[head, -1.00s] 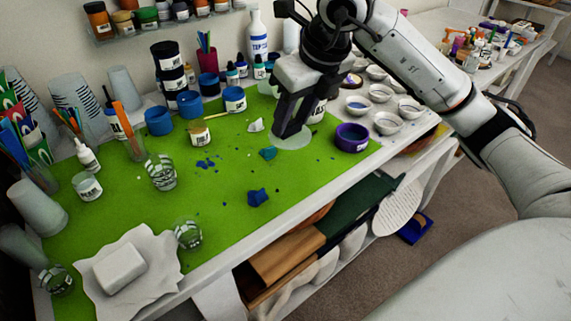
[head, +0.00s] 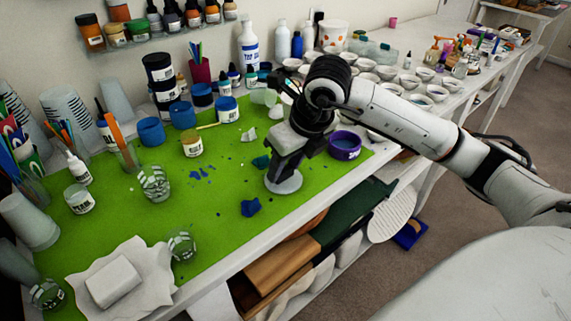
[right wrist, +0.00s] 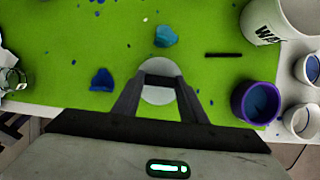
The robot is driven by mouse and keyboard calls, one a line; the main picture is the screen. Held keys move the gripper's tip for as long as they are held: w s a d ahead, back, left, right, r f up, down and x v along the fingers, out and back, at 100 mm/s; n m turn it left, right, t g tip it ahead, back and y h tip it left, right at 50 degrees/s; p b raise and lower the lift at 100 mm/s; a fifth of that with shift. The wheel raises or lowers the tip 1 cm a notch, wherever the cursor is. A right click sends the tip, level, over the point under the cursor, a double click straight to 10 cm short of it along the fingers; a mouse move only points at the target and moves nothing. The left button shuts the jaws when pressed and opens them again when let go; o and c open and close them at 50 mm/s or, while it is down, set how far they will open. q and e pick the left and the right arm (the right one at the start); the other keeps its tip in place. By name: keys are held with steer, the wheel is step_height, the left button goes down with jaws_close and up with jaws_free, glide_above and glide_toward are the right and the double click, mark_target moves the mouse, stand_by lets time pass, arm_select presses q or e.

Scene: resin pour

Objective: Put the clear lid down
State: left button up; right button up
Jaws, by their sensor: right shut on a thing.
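The clear lid (head: 285,184) is a pale round disc low over the green mat (head: 215,222), near its front edge. My right gripper (head: 277,178) points down and is shut on the lid. In the right wrist view the lid (right wrist: 157,95) shows between and beyond the fingertips (right wrist: 160,82). I cannot tell whether the lid touches the mat. My left gripper is not in view.
A purple-rimmed cup (head: 345,146) stands right of the gripper. A dark blue lump (head: 250,207) lies left of the lid, and a teal lump (right wrist: 165,37) lies behind it. Clear cups (head: 155,184) stand farther left. The mat's front middle is mostly free.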

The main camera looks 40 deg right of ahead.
steer(key=o, duration=1)
steer(key=shift+f, duration=0.1)
steer(key=shift+r, duration=0.35)
steer(key=v, duration=1.1)
steer(key=shift+s+r, duration=0.15)
steer(key=shift+r, duration=0.1)
